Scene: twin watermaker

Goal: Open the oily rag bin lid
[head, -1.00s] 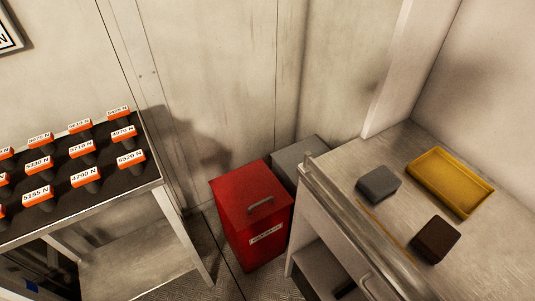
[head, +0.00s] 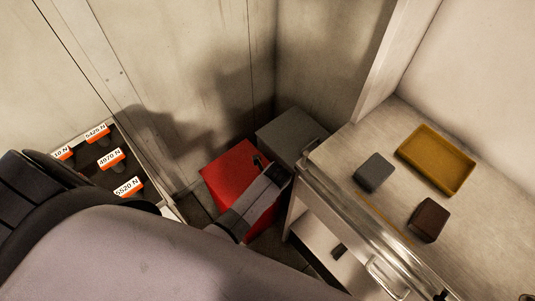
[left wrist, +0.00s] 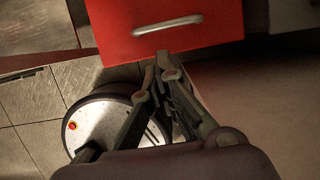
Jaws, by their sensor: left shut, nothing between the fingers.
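The oily rag bin (head: 230,170) is a red box on the floor, left of the workbench. Its lid looks shut in the head view. In the left wrist view the red bin (left wrist: 215,20) fills the top, with a grey bar handle (left wrist: 167,25) across it. My left gripper (left wrist: 165,62) is shut and empty. Its fingertips lie just below the handle in that picture; I cannot tell whether they touch the bin. In the head view my left gripper (head: 263,165) is over the bin and hides most of its front and the handle area. My right gripper is in neither view.
A grey box (head: 290,135) stands behind the bin. The workbench (head: 390,215) at right holds a yellow tray (head: 437,162), a grey block (head: 374,172) and a dark brown block (head: 429,220). A rack with orange-labelled items (head: 111,159) stands at left.

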